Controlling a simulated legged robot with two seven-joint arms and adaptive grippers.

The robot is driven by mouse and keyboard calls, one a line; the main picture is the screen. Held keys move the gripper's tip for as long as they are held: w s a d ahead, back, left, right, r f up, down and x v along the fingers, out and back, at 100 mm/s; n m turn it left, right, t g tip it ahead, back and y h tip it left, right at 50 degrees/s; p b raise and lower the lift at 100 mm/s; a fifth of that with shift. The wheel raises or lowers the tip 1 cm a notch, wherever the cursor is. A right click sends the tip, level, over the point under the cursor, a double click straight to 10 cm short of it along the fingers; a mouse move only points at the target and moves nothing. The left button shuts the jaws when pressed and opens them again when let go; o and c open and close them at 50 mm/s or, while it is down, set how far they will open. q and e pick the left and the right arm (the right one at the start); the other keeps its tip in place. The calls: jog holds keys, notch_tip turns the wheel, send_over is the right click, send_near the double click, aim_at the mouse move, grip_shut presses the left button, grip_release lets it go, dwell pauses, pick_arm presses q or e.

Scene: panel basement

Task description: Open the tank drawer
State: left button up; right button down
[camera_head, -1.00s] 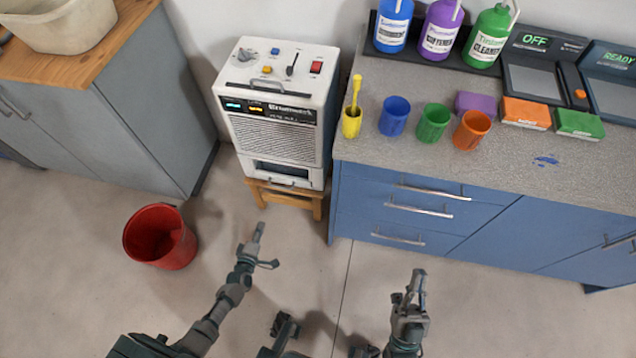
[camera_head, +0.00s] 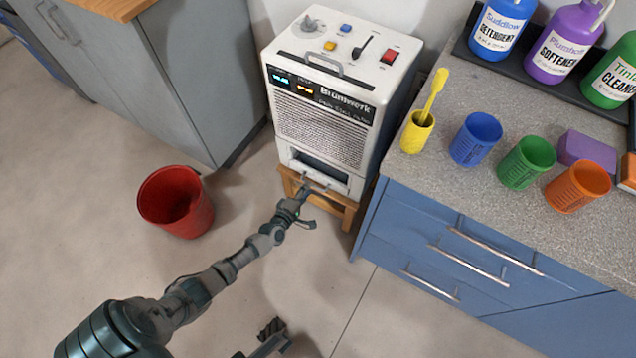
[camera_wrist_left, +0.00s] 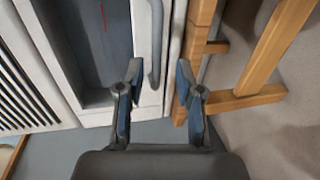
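The white machine (camera_head: 335,110) stands on a wooden stool. Low on its front is the tank drawer (camera_head: 325,177) with a small bar handle (camera_head: 314,187). In the left wrist view the grey handle (camera_wrist_left: 157,45) runs down the picture, its lower end between my fingertips. My left gripper (camera_head: 308,194) is at the drawer front from below; in the wrist view the left gripper (camera_wrist_left: 158,82) has its two fingers apart, one each side of the handle. Contact with the handle cannot be told. The drawer looks flush with the front.
The wooden stool (camera_head: 346,214) is close beside my left gripper. A red bucket (camera_head: 176,203) stands on the floor to the left. A blue cabinet (camera_head: 420,235) with bar handles stands to the right, cups on its counter. Open floor lies in front.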

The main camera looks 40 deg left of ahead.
aim_at(316, 179)
pick_arm(q)
jog(key=shift+w+a+f+b, duration=0.25)
jog(key=shift+w+f, duration=0.1)
jog(key=shift+w, duration=0.25)
jog(key=shift+w+a+f+b, duration=0.1)
jog(key=shift+w+f+b, duration=0.15)
jog(key=shift+w, duration=0.3)
jog(key=shift+w+r, duration=0.1)
jog(key=shift+w, duration=0.25)
jog(key=shift+w+d+r, duration=0.25)
jog(key=shift+d+r, duration=0.1)
jog(key=shift+r, duration=0.05)
jog(key=shift+s+a+f, duration=0.1)
jog(key=shift+a+f, duration=0.1)
jog(key=shift+a, duration=0.15)
grip_shut()
jog(key=shift+d, duration=0.1)
